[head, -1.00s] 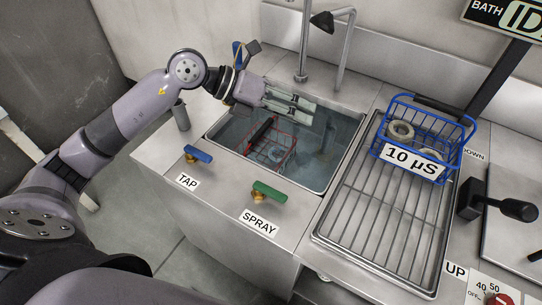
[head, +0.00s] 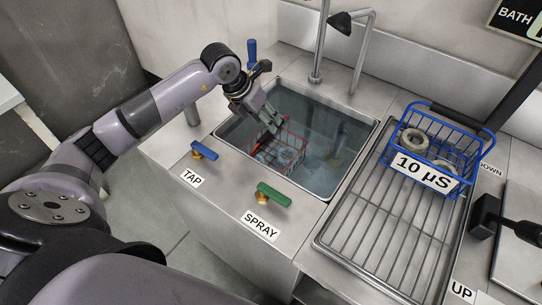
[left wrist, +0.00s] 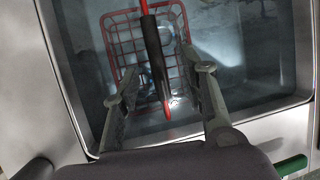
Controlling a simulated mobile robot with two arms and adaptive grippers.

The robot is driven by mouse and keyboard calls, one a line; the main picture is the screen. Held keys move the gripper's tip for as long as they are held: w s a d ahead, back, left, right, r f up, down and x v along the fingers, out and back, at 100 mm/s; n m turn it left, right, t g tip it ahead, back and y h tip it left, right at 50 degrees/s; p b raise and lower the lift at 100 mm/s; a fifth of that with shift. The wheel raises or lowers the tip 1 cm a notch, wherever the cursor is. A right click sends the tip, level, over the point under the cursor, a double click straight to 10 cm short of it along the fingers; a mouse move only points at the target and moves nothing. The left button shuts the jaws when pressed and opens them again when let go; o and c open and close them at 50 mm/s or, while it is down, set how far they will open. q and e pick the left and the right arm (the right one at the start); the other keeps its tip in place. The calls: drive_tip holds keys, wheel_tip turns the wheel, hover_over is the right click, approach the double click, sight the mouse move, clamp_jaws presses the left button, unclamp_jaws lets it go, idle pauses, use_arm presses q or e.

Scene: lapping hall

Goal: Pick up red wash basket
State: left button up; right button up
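The red wash basket (head: 290,152) sits in the water-filled sink (head: 335,185), a wire basket with a dark bar handle. The left wrist view shows the basket (left wrist: 125,42) and its black and red handle (left wrist: 154,55) from above. My left gripper (head: 270,127) points down over the basket's left part and hides some of it. In the left wrist view my left gripper (left wrist: 160,72) is open, with the handle between its fingers in the picture. Whether the fingers reach down to the handle's height I cannot tell. My right gripper is not in view.
A blue basket (head: 470,150) labelled 10 µS holds rings on the wire drain rack (head: 380,225) to the right. The blue tap lever (head: 204,150) and green spray lever (head: 274,195) stand on the sink's front ledge. A faucet and spray head rise behind the sink.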

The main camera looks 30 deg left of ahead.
use_arm(q)
drive_tip(key=x, duration=0.4)
drive_tip(key=p+x, duration=0.1)
drive_tip(key=x, duration=0.1)
drive_tip(key=shift+a+f, duration=0.2)
drive_tip(key=shift+f, duration=0.3)
drive_tip(key=shift+f+b, duration=0.25)
drive_tip(key=shift+b, duration=0.05)
drive_tip(key=shift+c, duration=0.2)
clamp_jaws()
idle(0.4)
idle(0.5)
drive_tip(key=shift+w+r, duration=0.15)
